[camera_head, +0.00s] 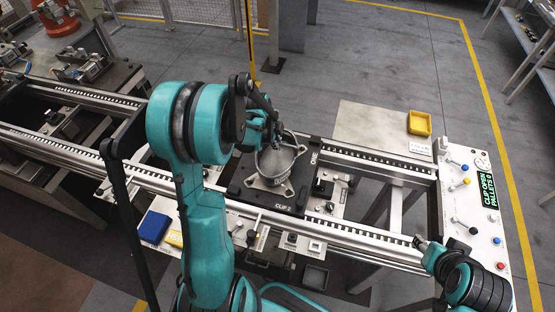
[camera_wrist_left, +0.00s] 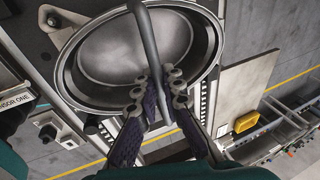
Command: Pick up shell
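The shell (camera_head: 277,163) is a grey metal bowl-like part with lugs at its foot. It sits upright on the black pallet plate (camera_head: 259,205) marked CLIP 2. My left gripper (camera_head: 272,138) is over the shell's far left rim and partly hides it. In the left wrist view, the shell's oval rim and hollow (camera_wrist_left: 140,45) fill the upper middle. A thin grey bar crosses the hollow and runs between my left fingertips (camera_wrist_left: 158,85), which are close on either side; contact is unclear. My right gripper (camera_head: 422,243) is by the rail at the lower right, its fingers too small to judge.
Rails run left and right of the pallet. A control panel (camera_head: 484,228) with buttons stands at the right. A yellow bin (camera_head: 419,123) sits on a grey plate (camera_head: 372,128) behind. A blue bin (camera_head: 153,227) and a black tray (camera_head: 315,276) are in front.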

